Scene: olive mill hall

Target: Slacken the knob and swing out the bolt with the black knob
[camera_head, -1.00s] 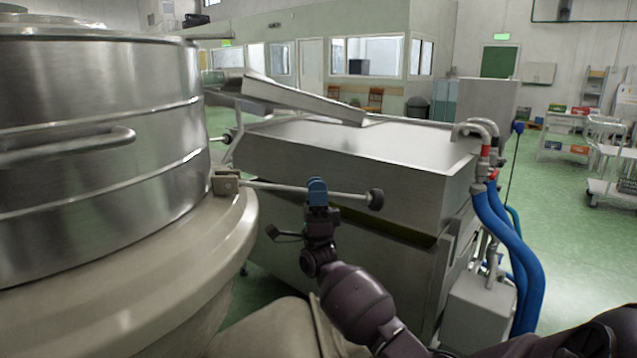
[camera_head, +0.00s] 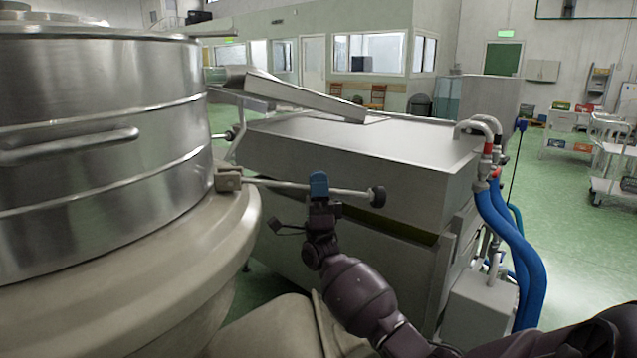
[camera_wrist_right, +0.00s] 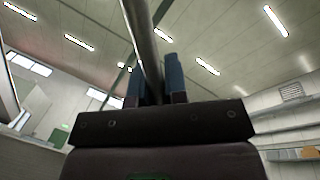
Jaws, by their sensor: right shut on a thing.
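The bolt (camera_head: 345,192) is a long grey rod that sticks out nearly level to the right from a bracket (camera_head: 228,178) on the rim of the steel vessel (camera_head: 110,210). Its black knob (camera_head: 378,197) is at the free right end. My right gripper (camera_head: 319,180), with blue fingertips, is shut on the rod, between the bracket and the knob and apart from the knob. In the right wrist view the rod (camera_wrist_right: 143,45) runs up between the two blue fingers (camera_wrist_right: 156,80). My left gripper is not in view.
A large steel machine (camera_head: 370,150) with a sloping tray (camera_head: 300,98) stands close behind the bolt. Blue hoses (camera_head: 515,255) hang at its right side. Trolleys (camera_head: 610,165) stand far right on open green floor.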

